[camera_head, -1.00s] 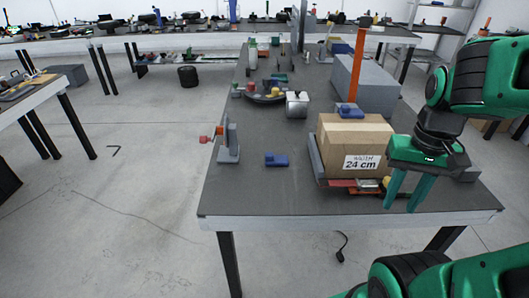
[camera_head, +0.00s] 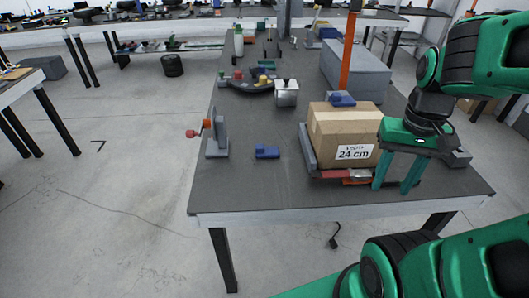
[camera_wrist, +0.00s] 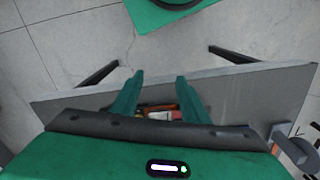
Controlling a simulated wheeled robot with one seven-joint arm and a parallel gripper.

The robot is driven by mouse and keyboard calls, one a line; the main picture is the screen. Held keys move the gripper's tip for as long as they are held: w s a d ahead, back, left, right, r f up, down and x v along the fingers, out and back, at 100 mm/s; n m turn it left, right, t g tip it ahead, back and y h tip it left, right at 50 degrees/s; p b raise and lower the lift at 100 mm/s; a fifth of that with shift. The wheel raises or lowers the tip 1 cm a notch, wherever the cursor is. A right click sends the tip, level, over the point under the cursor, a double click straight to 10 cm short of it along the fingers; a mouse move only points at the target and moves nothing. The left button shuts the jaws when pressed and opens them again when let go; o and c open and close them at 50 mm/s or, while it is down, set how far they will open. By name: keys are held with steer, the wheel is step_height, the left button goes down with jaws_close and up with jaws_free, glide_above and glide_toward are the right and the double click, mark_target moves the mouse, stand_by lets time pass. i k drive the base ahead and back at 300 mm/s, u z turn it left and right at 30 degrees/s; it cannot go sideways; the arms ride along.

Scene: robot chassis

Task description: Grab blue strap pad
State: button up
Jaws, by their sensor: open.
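Two similar blue pads are in the head view. One blue pad (camera_head: 267,152) lies on the open grey table top, left of the cardboard box. Another blue pad (camera_head: 341,99) sits at the back top edge of the cardboard box (camera_head: 343,122). I cannot tell from its look which is the strap pad. My green gripper (camera_head: 393,187) is open and empty, fingers pointing down, at the box's front right corner. It is apart from both pads. In the wrist view the open fingers (camera_wrist: 155,92) hang over the table's edge area, and no blue pad shows.
The box, labelled 24 cm, stands on a grey stand with red parts (camera_head: 345,175) under its front. A grey clamp with a red knob (camera_head: 216,140) stands at the table's left edge. An orange post (camera_head: 349,50) rises behind the box. The front left table top is clear.

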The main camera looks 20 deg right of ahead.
mark_target(261, 151)
steer(key=z, duration=2.3)
steer(key=k, duration=0.85)
steer(key=u, duration=1.8)
